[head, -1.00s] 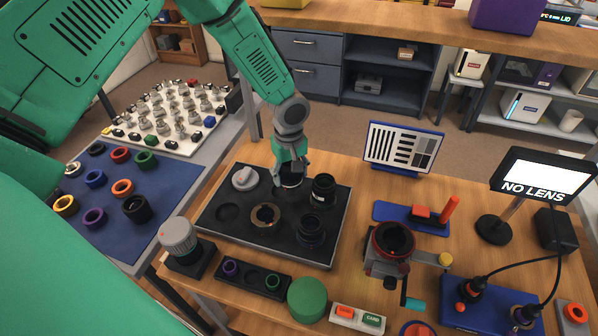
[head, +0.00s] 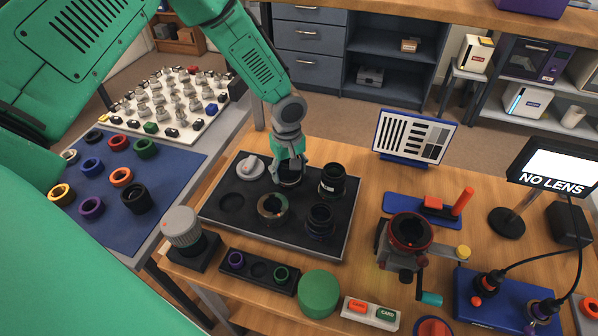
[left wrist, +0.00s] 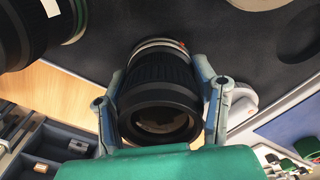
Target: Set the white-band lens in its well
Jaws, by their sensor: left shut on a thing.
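My left gripper (head: 290,170) is shut on a black lens (head: 290,178) at the back of the black tray (head: 218,228). In the left wrist view the fingers grip both sides of this ribbed lens (left wrist: 160,85), and a pale ring shows around its far end. I take it for the white-band lens. It looks upright over the tray's back row; whether its base sits in a well is hidden. An empty round well (head: 231,203) shows at the tray's front left. My right gripper is not in view.
Close right of the held lens stands another black lens (head: 332,182), with a further lens (head: 320,222) in front. A pale knobbed disc (head: 250,168) is close left, and a brass-rimmed ring (head: 272,207) is in front. A test chart (head: 414,135) stands behind right.

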